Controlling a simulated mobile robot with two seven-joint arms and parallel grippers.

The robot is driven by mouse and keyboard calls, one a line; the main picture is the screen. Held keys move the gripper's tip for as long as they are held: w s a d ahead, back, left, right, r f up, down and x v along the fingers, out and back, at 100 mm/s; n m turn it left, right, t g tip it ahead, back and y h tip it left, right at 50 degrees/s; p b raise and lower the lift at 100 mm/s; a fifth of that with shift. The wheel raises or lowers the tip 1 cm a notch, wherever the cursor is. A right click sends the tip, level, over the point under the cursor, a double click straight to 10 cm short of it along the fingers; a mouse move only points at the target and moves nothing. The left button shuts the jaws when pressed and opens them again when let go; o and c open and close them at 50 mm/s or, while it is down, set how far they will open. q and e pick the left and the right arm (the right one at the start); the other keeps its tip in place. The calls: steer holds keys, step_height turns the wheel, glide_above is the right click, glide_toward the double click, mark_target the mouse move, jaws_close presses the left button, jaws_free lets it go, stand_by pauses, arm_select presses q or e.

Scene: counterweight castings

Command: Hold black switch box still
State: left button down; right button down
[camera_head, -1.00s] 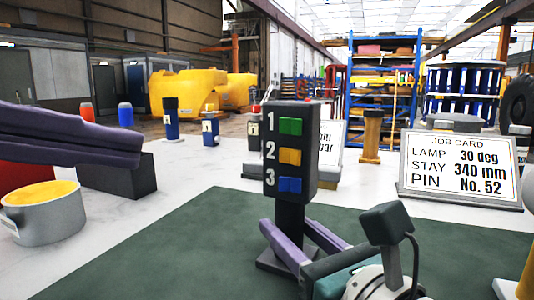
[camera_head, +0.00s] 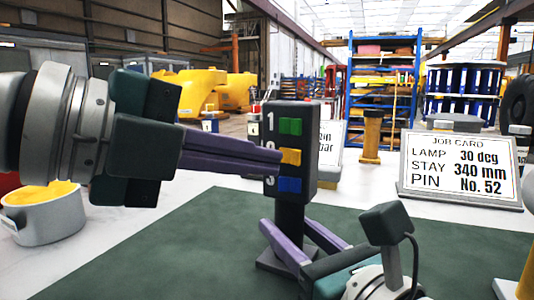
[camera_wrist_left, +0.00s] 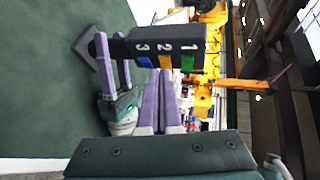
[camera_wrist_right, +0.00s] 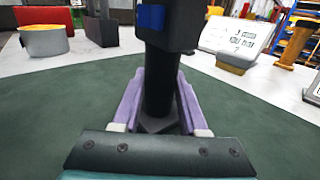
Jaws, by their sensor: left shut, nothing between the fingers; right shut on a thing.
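The black switch box (camera_head: 305,128) stands upright on a dark post (camera_head: 290,225) on the green mat. Its face has green, yellow and blue switches numbered 1, 2 and 3. My right gripper (camera_head: 290,242) is shut on the post below the box, one purple finger on each side, as the right wrist view also shows (camera_wrist_right: 160,105). My left gripper (camera_head: 275,160) is shut and empty, its fingertips at the box face by the yellow switch. In the left wrist view its fingers (camera_wrist_left: 163,85) point at the yellow switch (camera_wrist_left: 165,62); whether they touch it I cannot tell.
A job card (camera_head: 460,168) stands at the right, reading lamp 30 deg, stay 340 mm, pin No. 52. A grey pot (camera_head: 45,222) with yellow contents stands at the left. The green mat (camera_head: 160,250) is clear left of the post.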

arm_select(q)
steer(key=shift+w+d, duration=0.55)
steer(key=shift+d, duration=0.05)
steer(key=shift+d, duration=0.1)
steer(key=shift+w+d+n+t+y, duration=0.1)
steer(key=shift+d+n+t+y, duration=0.15)
steer(key=shift+n+t+y, duration=0.3)
arm_select(e)
steer(key=shift+a, duration=0.1)
arm_select(q)
steer(key=shift+d, duration=0.4)
steer(key=shift+a, duration=0.1)
arm_select(e)
steer(key=shift+f, duration=0.1)
arm_select(q)
steer(key=v, duration=0.7)
steer(key=shift+r, duration=0.15)
steer(key=shift+a, duration=0.15)
arm_select(e)
steer(key=shift+c, duration=1.8)
jaws_free()
